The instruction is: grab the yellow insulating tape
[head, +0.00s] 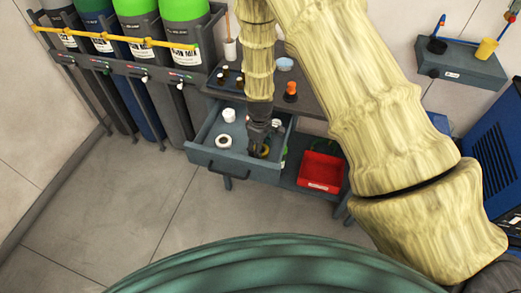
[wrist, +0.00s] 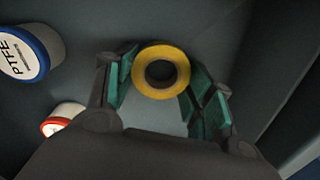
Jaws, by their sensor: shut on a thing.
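The yellow insulating tape (wrist: 142,72) is a yellow roll with a dark centre hole. In the wrist view it sits between the teal pads of my gripper (wrist: 168,88), which is shut on it. In the head view my gripper (head: 258,149) points down into the open grey drawer (head: 232,164), with a little of the yellow tape (head: 265,152) showing at its fingertips. I cannot tell whether the tape touches the drawer floor.
A blue-rimmed PTFE roll (wrist: 22,55) and a white item with a red rim (wrist: 62,118) lie left of my gripper in the drawer. A red bin (head: 320,171) is right of the drawer. Gas cylinders (head: 143,20) stand at left. The floor in front is clear.

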